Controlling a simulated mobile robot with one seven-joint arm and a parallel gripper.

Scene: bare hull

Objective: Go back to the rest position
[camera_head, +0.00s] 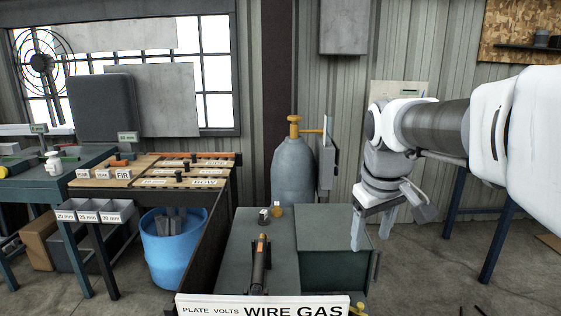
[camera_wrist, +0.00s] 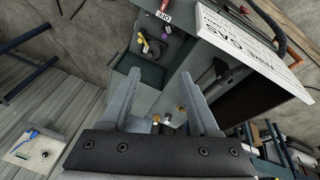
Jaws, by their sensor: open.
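My gripper (camera_head: 370,232) hangs at the right of the head view with its fingers pointing down. It is open and nothing shows between its fingers. It is above and in front of the right part of a dark green bench (camera_head: 335,226). In the wrist view, the two grey fingers of my gripper (camera_wrist: 162,105) stand apart, with the bench top and small items seen beyond them. My white and grey arm reaches in from the right edge of the head view.
A white sign (camera_head: 262,306) stands at the bench front. A black tool with an orange mark (camera_head: 260,265) lies on the bench. A grey gas cylinder (camera_head: 293,168) stands behind. A blue bin (camera_head: 173,250) and a wooden-topped table (camera_head: 150,172) are at left.

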